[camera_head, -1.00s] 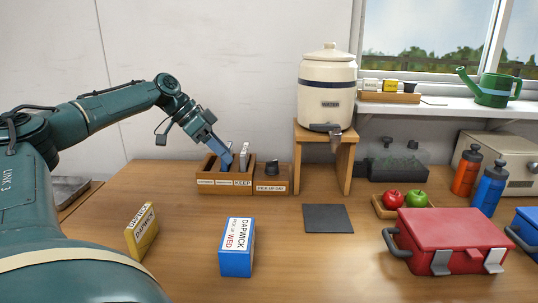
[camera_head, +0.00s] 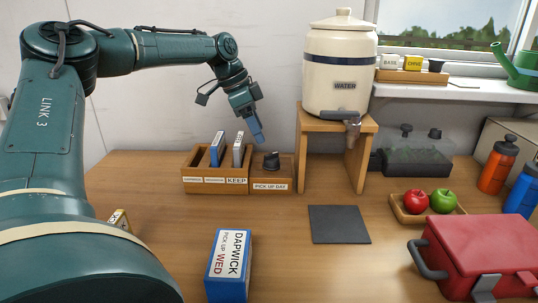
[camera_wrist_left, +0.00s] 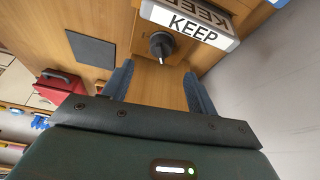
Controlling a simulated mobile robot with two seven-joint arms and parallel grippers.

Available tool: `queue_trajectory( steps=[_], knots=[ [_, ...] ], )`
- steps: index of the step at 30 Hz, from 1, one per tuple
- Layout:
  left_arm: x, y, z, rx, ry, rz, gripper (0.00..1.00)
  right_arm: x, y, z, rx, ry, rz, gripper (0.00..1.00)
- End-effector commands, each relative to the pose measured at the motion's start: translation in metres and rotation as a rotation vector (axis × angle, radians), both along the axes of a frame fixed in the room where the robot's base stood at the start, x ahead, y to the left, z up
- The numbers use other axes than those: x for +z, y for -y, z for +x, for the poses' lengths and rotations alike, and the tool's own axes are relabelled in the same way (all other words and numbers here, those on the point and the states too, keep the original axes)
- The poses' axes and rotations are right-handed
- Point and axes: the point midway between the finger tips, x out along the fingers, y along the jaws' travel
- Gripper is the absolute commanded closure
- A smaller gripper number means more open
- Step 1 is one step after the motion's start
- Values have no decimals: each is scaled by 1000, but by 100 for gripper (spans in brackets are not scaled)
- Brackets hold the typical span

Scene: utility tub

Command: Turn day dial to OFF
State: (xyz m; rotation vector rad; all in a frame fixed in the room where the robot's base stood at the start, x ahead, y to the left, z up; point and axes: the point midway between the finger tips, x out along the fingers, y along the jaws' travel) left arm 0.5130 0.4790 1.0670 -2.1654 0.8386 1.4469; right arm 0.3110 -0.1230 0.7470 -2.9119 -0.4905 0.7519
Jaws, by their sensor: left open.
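The day dial (camera_head: 271,162) is a dark knob on top of a small wooden box (camera_head: 272,187) labelled "PICK UP DAY". In the left wrist view the dial (camera_wrist_left: 161,46) shows with a light pointer mark; I cannot read its setting. My left gripper (camera_head: 257,138) is above and slightly left of the dial, pointing down, apart from it. In the left wrist view its two blue fingers (camera_wrist_left: 160,84) are spread and empty, with the dial beyond them. My right gripper is not in view.
Left of the dial box stands a wooden sorter (camera_head: 203,186) with upright boxes, one slot labelled "KEEP" (camera_head: 237,180). A water crock (camera_head: 338,75) on a wooden stand (camera_head: 312,160) is close on the right. A dark mat (camera_head: 339,224) and a blue DAPWICK box (camera_head: 229,264) lie in front.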

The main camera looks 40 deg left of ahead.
Motion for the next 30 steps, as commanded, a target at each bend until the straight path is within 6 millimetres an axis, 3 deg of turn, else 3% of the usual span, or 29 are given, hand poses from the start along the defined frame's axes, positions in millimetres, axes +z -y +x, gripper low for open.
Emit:
queue_trajectory(
  steps=[1, 6, 12, 25, 30],
  knots=[
    [-14, 3, 2, -2, -7, 1, 42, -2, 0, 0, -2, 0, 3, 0],
    [-45, 12, 12, -1, -6, 1, 42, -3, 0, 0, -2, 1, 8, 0],
    [-70, 19, 20, -1, -3, 1, 42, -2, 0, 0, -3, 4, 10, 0],
    [-78, 21, 23, 0, 0, 0, 42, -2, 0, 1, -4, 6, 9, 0],
    [-77, 21, 23, 0, 1, -1, 56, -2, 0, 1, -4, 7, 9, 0]
  ],
)
